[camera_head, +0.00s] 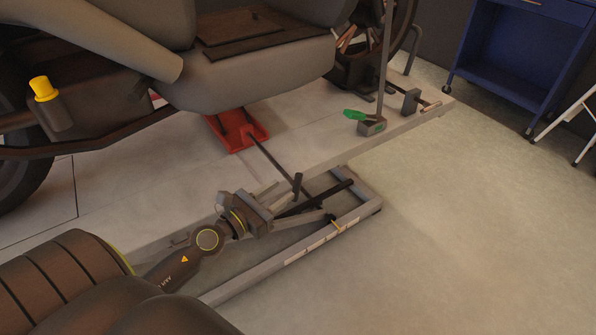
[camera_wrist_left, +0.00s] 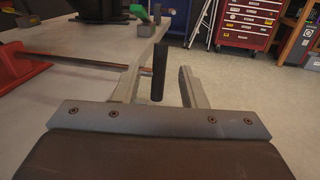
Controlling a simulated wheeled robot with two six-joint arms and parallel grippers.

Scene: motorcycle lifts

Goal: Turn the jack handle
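The red jack (camera_head: 237,131) sits on the grey lift platform under the motorcycle. Its thin dark handle rod (camera_head: 270,158) runs out toward the platform's near edge and ends in an upright black grip (camera_head: 297,184). My left gripper (camera_head: 300,202) is open at that grip. In the left wrist view, the black grip (camera_wrist_left: 159,72) stands upright between the two spread fingers (camera_wrist_left: 162,88), closer to the left finger, with a gap to the right one. The red jack (camera_wrist_left: 22,70) shows at the left edge there. My right gripper is not in view.
The motorcycle (camera_head: 255,70) stands over the jack. A small vise-like block with a green handle (camera_head: 357,115) sits farther along the platform (camera_head: 165,180). A low metal frame with a black bar (camera_head: 317,199) lies beside it.

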